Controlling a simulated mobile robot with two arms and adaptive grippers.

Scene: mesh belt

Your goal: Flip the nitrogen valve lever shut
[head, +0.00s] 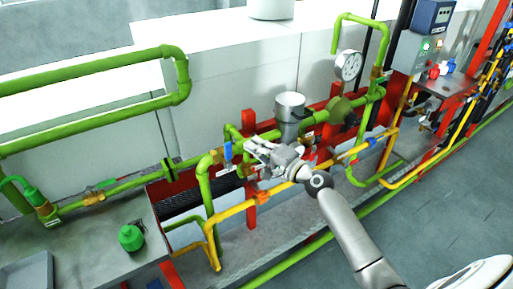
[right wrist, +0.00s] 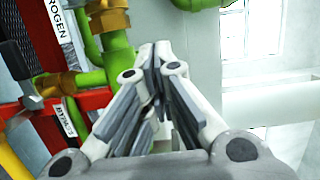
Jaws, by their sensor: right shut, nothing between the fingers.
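A blue valve lever (head: 228,153) stands upright on the green pipework near the centre of the head view. My right gripper (head: 252,148) is just to the right of this lever, shut and empty. Whether it touches the lever cannot be told. In the right wrist view, the closed fingers (right wrist: 158,58) point toward green pipe and a grey wall. A partly cut-off label (right wrist: 50,25) ending in "ROGEN" shows at upper left. I cannot make out the lever in that view. My left gripper is not in view.
Green pipes (head: 80,78) and yellow pipes (head: 237,209) run around the red frame (head: 251,218). A pressure gauge (head: 348,65) and a grey cylinder (head: 290,106) stand to the right of the lever. A grey bench (head: 90,240) is at lower left. Floor is open at lower right.

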